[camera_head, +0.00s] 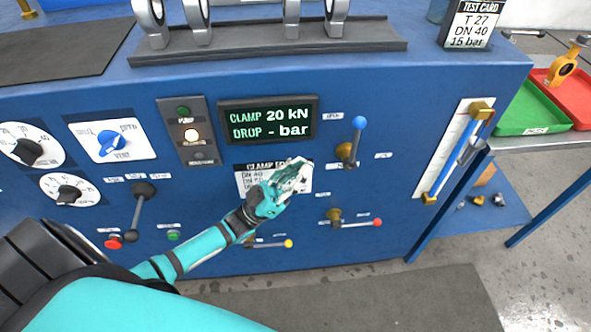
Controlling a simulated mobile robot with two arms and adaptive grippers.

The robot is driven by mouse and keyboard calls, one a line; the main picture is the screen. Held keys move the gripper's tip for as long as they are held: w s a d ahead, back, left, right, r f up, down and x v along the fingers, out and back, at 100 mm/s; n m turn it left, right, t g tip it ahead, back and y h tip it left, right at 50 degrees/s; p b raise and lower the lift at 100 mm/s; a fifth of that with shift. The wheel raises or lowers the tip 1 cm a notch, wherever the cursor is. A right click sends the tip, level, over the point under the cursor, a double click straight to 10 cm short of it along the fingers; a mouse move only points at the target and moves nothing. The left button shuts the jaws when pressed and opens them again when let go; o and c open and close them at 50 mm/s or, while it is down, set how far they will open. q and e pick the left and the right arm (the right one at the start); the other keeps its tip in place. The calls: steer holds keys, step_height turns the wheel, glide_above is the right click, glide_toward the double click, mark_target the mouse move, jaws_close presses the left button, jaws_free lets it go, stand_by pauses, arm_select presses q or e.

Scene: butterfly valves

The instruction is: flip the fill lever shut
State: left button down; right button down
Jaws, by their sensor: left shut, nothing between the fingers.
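A blue-knobbed lever (354,140) on the blue panel points up from its brass valve, tilted slightly right. Small labels sit above left and to its right; they are too small to read surely. A red-knobbed lever (358,223) below it points right, nearly level. A yellow-knobbed lever (270,244) lower left also points right. Which one is labelled fill I cannot read. My left gripper (298,176), teal, is shut and empty in front of the clamp force card, below left of the blue-knobbed lever and apart from it. My right gripper is not in view.
The display (268,121) reads clamp 20 kN and drop - bar. A black-knobbed lever (138,208), a blue vent knob (111,143) and dials are on the left. A gauge tube (459,152) is at the right edge. Green (533,112) and red trays stand beyond.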

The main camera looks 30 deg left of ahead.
mark_target(354, 146)
arm_select(q)
steer(key=w+d+r+p, duration=0.1)
steer(key=w+d+r, duration=0.2)
steer(key=w+d, duration=0.2)
steer(key=shift+w+d+r+p, duration=0.3)
steer(key=shift+r+p, duration=0.05)
steer(key=shift+r, duration=0.05)
